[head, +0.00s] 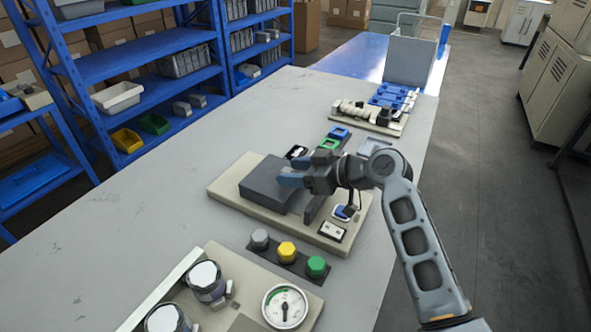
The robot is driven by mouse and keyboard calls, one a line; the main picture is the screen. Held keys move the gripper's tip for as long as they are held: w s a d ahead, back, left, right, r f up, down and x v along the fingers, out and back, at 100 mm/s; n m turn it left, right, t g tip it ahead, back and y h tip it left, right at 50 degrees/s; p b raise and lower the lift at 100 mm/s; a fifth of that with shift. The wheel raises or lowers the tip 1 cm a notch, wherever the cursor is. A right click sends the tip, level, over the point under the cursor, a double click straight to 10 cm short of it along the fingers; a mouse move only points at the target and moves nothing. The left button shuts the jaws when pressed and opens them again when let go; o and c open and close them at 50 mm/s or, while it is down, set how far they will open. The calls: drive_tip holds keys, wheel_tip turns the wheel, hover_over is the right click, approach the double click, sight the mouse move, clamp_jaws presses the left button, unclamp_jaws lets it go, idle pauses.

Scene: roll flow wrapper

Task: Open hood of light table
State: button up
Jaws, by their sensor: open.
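The light table is not labelled; the likeliest one is a beige base board (228,195) in the middle of the grey bench, carrying a dark grey box-like hood (262,186). The hood looks lowered on the board. My gripper (284,172) is over the right part of the hood, its blue-grey fingertips pointing left. It is open with nothing seen between the fingers. Whether the fingers touch the hood cannot be told. My gripper and wrist hide the hood's far right part and some of the board behind it.
A panel with grey, yellow and green knobs (287,254) stands in front. Nearer is a board with a round gauge (285,307) and two cylinders. Behind are green and blue parts (335,139) and a roller unit (365,117). Blue shelves (150,68) stand left; the bench's left side is clear.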

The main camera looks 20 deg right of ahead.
drive_tip(key=shift+c, duration=0.5)
clamp_jaws()
